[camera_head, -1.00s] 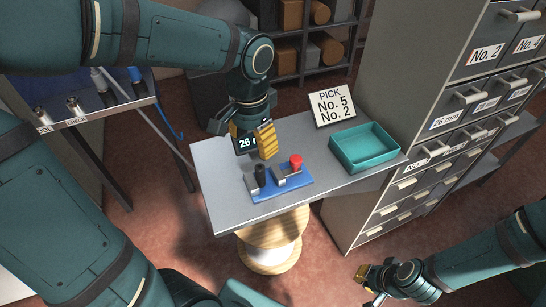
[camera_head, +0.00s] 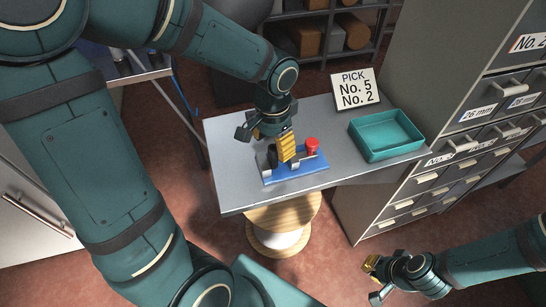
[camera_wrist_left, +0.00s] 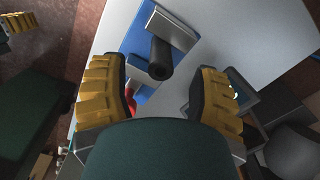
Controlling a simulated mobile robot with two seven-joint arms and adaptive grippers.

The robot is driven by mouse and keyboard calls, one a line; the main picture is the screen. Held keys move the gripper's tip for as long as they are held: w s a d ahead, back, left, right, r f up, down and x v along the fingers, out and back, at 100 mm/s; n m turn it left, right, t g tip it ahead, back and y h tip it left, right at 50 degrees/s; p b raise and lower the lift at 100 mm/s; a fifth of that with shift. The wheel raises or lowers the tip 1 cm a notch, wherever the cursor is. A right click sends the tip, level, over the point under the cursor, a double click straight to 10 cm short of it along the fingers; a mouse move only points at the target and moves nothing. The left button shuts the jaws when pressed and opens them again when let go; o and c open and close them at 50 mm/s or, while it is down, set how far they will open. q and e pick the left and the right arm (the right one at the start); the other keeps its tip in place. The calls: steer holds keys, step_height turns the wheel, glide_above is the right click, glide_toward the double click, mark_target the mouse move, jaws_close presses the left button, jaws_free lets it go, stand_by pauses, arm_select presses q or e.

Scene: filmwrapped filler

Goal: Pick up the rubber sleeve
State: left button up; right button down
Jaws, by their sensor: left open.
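The rubber sleeve appears to be the black hollow cylinder (camera_wrist_left: 160,58) in the left wrist view. It lies over a blue base with grey metal blocks (camera_wrist_left: 150,20), its open end facing the camera. In the head view the sleeve (camera_head: 272,157) shows as a small dark shape on the blue base (camera_head: 290,175), partly hidden by my gripper. My left gripper (camera_head: 276,145) is open just above the fixture. In the wrist view its yellow-padded fingers (camera_wrist_left: 160,98) stand on either side of the sleeve's line, apart from it. My right gripper (camera_head: 373,281) looks open and empty, low at the right.
A red knob (camera_head: 312,146) stands on the base close to my left gripper. A teal tray (camera_head: 386,136) and a sign reading "PICK No. 5 No. 2" (camera_head: 356,90) are on the grey table (camera_head: 235,190). A drawer cabinet (camera_head: 420,100) borders the right. The table's front left is clear.

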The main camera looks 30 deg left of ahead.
mark_target(273, 147)
arm_select(q)
step_height(273, 147, down, 4)
steer(key=shift+r+b, duration=0.1)
steer(key=shift+b, duration=0.35)
jaws_close()
